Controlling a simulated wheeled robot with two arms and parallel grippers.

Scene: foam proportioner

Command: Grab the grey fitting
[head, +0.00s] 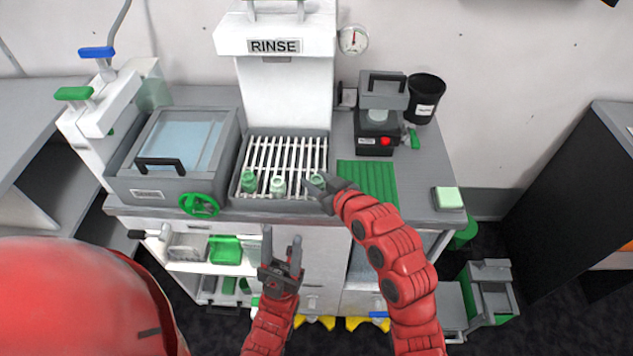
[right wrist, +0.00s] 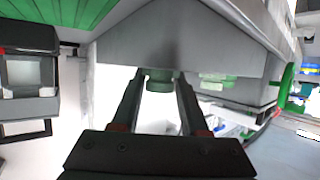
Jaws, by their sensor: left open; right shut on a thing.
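Three small fittings show at the slatted rack (head: 284,152) under the RINSE sign. A green fitting (head: 248,180) is at the left, a whitish fitting with green (head: 277,185) in the middle, and a pale green fitting (head: 317,179) at the right. None looks plainly grey. My right gripper (head: 319,187) is shut on the pale green fitting at the rack's front right. In the right wrist view, a green part of the fitting (right wrist: 158,82) shows between the fingertips. I cannot tell whether it touches the rack. My left gripper (head: 282,245) is open and empty in front of the counter.
A lidded grey basin (head: 180,140) with a green handwheel (head: 199,205) stands left of the rack. A green ribbed mat (head: 368,180), a grey machine (head: 380,112), a black cup (head: 425,97) and a green sponge (head: 448,197) are to the right.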

